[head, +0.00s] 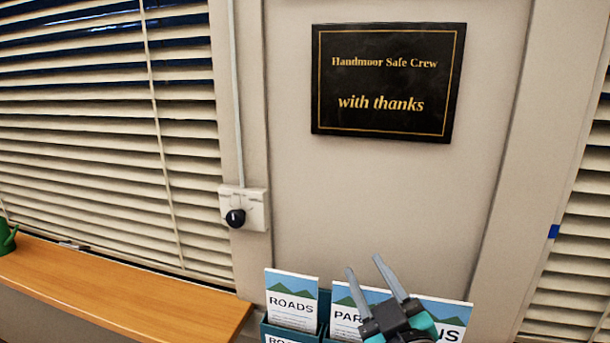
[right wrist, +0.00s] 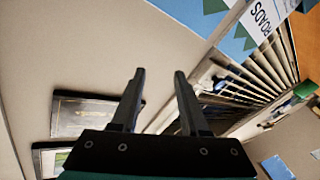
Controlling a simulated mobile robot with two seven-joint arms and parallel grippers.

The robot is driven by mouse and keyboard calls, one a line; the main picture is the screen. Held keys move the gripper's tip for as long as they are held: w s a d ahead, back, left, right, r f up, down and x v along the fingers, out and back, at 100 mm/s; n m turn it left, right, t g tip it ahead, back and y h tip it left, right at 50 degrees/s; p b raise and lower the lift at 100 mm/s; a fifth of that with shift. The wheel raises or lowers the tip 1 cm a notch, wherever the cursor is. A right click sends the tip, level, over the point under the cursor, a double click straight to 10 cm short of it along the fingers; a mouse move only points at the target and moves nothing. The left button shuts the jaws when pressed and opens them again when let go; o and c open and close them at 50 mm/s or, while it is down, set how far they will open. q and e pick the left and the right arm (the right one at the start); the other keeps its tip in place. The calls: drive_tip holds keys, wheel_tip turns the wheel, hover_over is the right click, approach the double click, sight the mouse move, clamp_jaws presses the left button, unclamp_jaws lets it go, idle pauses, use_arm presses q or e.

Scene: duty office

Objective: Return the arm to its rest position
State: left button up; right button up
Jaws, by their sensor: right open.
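My right gripper (head: 370,284) is at the bottom of the head view, in front of the leaflet rack (head: 262,330). Its two grey fingers point up and are spread apart with nothing between them. In the right wrist view the same gripper (right wrist: 157,75) is also open and empty. A leaflet with the word ROADS (right wrist: 258,20) shows at the top right of that view. My left gripper is not in view.
A wall switch with a black knob (head: 235,217) sits above a wooden ledge (head: 110,295). A green watering can (head: 6,237) stands at its left end. A black plaque (head: 388,82) hangs on the wall. Blinds (head: 80,130) cover the left. Wall around the plaque is clear.

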drive_tip(key=s+d+f+m+g+h, duration=0.1)
drive_tip(key=s+d+f+g, duration=0.1)
drive_tip(key=f, duration=0.4)
drive_tip(key=s+d+f+m+g+h, duration=0.1)
drive_tip(key=s+d+f+m+g, duration=0.15)
drive_tip(key=f, duration=0.25)
drive_tip(key=s+d+f+m+g+h, duration=0.1)
drive_tip(key=s+d+f+m+g, duration=0.1)
drive_tip(key=s+f+g, duration=1.25)
drive_tip(key=s+f+t+b, duration=0.1)
drive_tip(key=s+f+b, duration=0.25)
drive_tip(key=f, duration=1.15)
drive_tip(key=s+f+t+b, duration=0.2)
drive_tip(key=s+f+b, duration=0.15)
drive_tip(key=f, duration=1.25)
drive_tip(key=s+d+f+g+b, duration=0.1)
drive_tip(key=s+d+f+b, duration=0.2)
drive_tip(key=s+f, duration=1.1)
wheel_tip(320, 180, down, 3)
drive_tip(key=shift+s+r+n+b, duration=0.1)
drive_tip(key=shift+s+n+b, duration=0.25)
drive_tip(key=shift+b, duration=0.2)
drive_tip(key=shift+s, duration=0.1)
